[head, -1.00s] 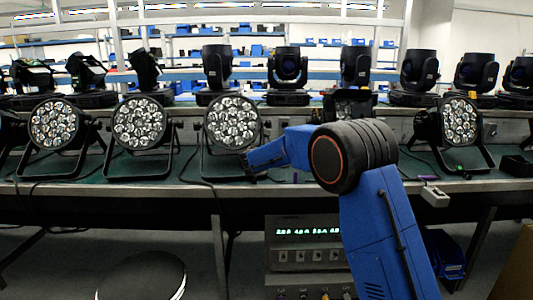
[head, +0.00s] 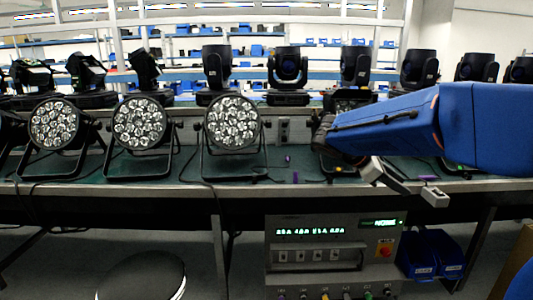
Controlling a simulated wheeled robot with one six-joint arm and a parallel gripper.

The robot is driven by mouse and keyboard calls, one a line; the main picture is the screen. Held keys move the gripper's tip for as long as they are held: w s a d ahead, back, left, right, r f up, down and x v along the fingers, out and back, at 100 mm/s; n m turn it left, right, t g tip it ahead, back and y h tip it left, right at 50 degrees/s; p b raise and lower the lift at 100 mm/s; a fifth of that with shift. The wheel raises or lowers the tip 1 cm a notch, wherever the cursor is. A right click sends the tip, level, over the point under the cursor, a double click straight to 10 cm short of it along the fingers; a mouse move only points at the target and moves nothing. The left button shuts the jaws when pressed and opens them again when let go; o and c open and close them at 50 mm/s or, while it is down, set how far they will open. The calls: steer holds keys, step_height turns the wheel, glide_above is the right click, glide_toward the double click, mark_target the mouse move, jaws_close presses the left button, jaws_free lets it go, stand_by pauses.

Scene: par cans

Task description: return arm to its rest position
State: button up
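My blue arm reaches in from the right edge of the head view, crossing in front of the bench at the height of the par cans. Three par cans with round clear-lens faces stand in black brackets on the bench: left (head: 56,124), middle (head: 140,122) and right (head: 232,122). Another dark fixture behind the arm's end is mostly hidden. The par can on the right of the bench is covered by my arm.
Moving-head lights (head: 288,68) line the back. Below are a control unit (head: 315,250), blue bins (head: 430,255) and a round dark-topped stool (head: 142,277).

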steer(key=s+a+f+m+t+y, duration=0.1)
steer(key=s+a+f+m+y, duration=0.1)
steer(key=s, duration=0.7)
steer(key=s+a+f+m+t+y, duration=0.1)
steer(key=s+a+f+m+y, duration=0.2)
steer(key=s+f+m+y, duration=0.2)
steer(key=s+a+f+m+t+y, duration=0.1)
steer(key=s+a+f+m+y, duration=0.2)
steer(key=s+f+m, duration=0.4)
steer(key=s+m+y, duration=0.1)
steer(key=s, duration=0.6)
steer(key=shift+f+t, duration=0.2)
steer(key=shift+t, duration=0.2)
